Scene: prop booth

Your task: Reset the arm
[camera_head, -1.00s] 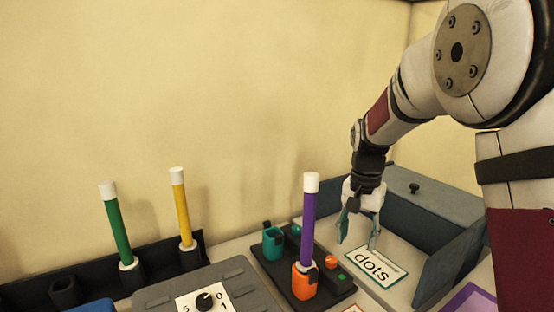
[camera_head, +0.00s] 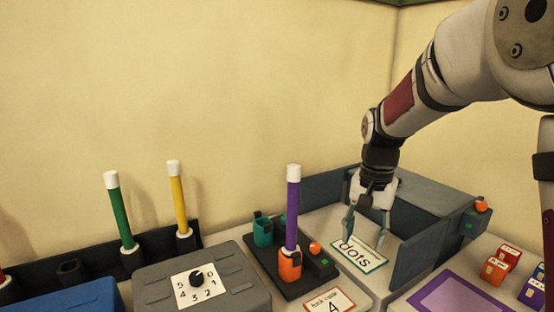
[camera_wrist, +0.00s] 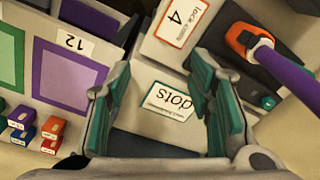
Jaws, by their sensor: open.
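My gripper (camera_head: 366,227) is open and empty. In the head view it points down above the "dots" card (camera_head: 360,255), which lies in a walled grey-blue bay. In the wrist view my gripper (camera_wrist: 165,120) shows its two teal fingers wide apart, with the "dots" card (camera_wrist: 172,102) seen between them. Nothing is held. A purple rod with a white cap (camera_head: 293,205) stands upright in an orange holder (camera_head: 290,264) to the left of my gripper.
A green rod (camera_head: 119,215) and a yellow rod (camera_head: 178,205) stand in a dark rack. A grey dial box (camera_head: 150,283) sits in front. A "4" card (camera_head: 330,302) lies near the front. Small boxes (camera_head: 494,270) and a purple pad (camera_head: 450,300) are at right. The bay's blue wall (camera_head: 412,262) stands close right.

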